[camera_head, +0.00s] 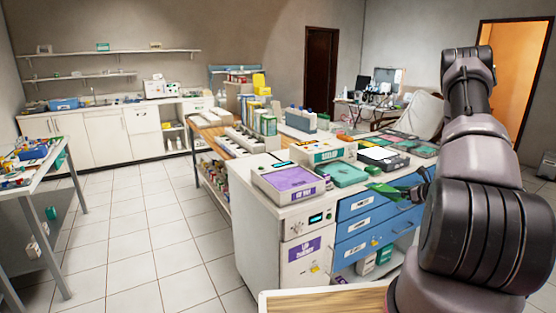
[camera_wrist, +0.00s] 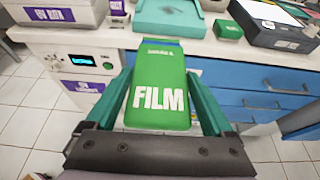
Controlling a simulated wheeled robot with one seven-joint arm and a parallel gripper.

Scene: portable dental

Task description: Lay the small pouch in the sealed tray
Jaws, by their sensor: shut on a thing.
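My gripper (camera_wrist: 160,88) is shut on a green pouch (camera_wrist: 158,75) marked "FILM", with a teal finger on each side of it. The pouch is held in front of the blue drawers, near the counter's front edge. In the head view the pouch (camera_head: 386,190) shows small and green beside my arm, and the fingers are hard to make out. A pale tray (camera_head: 322,153) with a green label that seems to read "SEALED" stands on the counter, behind an open-looking teal tray (camera_head: 345,174). The tray's inside is not clear.
A purple-topped box (camera_head: 289,183) stands at the counter's left front corner. A dark box with a white top (camera_head: 383,158) stands right of the teal tray. A small green box (camera_wrist: 228,29) sits between them. Blue drawers (camera_head: 362,229) lie below.

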